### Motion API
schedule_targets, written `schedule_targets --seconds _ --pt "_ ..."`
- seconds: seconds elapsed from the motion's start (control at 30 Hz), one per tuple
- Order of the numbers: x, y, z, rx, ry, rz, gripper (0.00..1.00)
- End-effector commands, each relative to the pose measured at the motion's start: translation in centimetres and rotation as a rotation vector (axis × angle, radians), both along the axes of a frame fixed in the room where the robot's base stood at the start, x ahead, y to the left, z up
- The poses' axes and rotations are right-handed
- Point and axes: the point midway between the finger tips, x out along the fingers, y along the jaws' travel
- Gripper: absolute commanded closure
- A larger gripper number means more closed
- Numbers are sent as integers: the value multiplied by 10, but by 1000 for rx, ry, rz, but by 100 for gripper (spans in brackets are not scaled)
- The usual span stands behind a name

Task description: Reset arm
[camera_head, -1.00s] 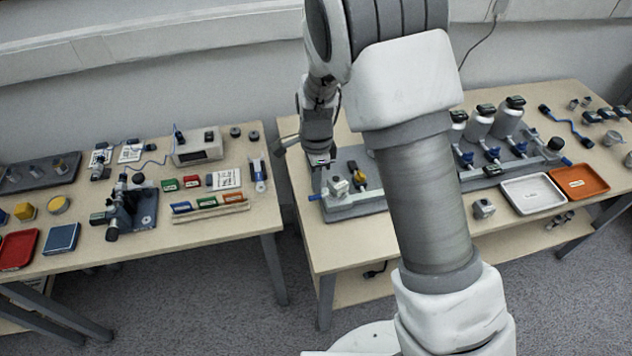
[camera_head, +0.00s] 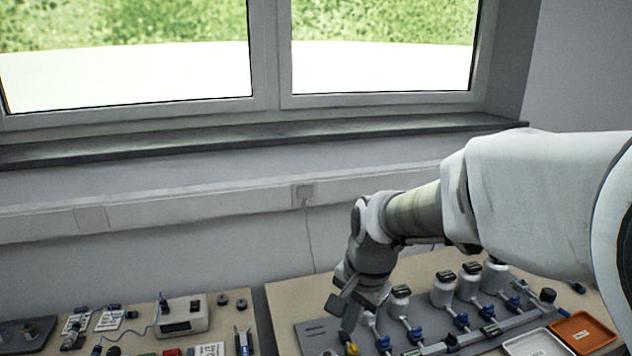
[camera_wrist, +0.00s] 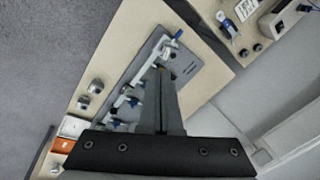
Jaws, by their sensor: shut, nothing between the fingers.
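My gripper (camera_head: 346,312) hangs at the end of my arm in the head view, above the left part of the grey manifold board (camera_head: 312,334) on the right table. Its fingers look shut with nothing held. In the wrist view my gripper (camera_wrist: 160,72) points at the same grey board (camera_wrist: 196,72), with its fingers together and hiding part of it. The gap between fingertips and board is hard to judge.
White bottles (camera_head: 443,290) and blue valves stand on the board. A white tray (camera_head: 535,342) and an orange tray (camera_head: 583,332) lie at right. A left table holds a white box instrument (camera_head: 183,316). Windows and a sill (camera_head: 270,141) are behind.

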Motion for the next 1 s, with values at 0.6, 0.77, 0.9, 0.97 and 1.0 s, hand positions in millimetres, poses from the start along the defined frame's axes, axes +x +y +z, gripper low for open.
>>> schedule_targets --seconds 0.6,0.77,0.9,0.97,1.0 --pt "-130 -73 94 -260 -291 548 100" --pt "-148 -80 97 -322 -316 622 100" --pt "-153 -82 96 -343 -321 646 100" --pt "-154 -82 96 -344 -321 649 100" --pt "-154 -82 96 -344 -321 649 100"
